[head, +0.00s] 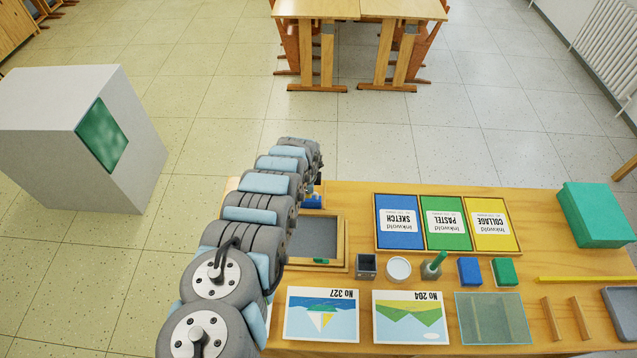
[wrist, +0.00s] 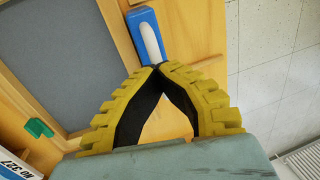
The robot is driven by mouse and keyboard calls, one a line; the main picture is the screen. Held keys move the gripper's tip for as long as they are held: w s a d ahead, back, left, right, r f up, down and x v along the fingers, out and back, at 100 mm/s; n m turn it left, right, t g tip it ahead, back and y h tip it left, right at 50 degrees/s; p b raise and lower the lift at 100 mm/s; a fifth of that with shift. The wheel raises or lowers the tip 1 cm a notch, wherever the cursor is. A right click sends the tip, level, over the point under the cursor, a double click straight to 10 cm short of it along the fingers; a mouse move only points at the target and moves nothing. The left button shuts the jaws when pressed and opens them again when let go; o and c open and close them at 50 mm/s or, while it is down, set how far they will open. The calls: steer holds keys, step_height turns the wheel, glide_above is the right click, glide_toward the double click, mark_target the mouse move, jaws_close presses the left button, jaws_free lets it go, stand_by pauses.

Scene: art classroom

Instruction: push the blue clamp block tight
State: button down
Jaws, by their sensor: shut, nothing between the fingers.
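The blue clamp block (wrist: 138,22) is at the top of the wrist view, with a pale rounded piece along its middle. It lies on the wood beside the wooden frame (wrist: 104,62) that holds a dark grey panel (wrist: 60,55). My gripper (wrist: 157,68) is shut and empty, its tips together right by the near end of the block. I cannot tell whether they touch it. In the head view a bit of the blue block (head: 313,202) shows beside my arm, above the frame (head: 342,245). My arm hides the gripper's tips there.
A green piece (wrist: 39,128) sits at the frame's edge. Picture cards (head: 322,315) lie in front. The tray of three labelled boxes (head: 447,253) is behind.

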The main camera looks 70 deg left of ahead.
steer(key=shift+s+d+f, duration=0.1)
steer(key=shift+d, duration=0.2)
steer(key=c, duration=1.1)
jaws_free()
steer(key=shift+f, duration=0.1)
steer(key=shift+c, duration=0.2)
steer(key=shift+r, duration=0.2)
steer(key=shift+r, duration=0.35)
step_height(320, 180, up, 11)
steer(key=s+d, duration=0.1)
steer(key=d, duration=0.1)
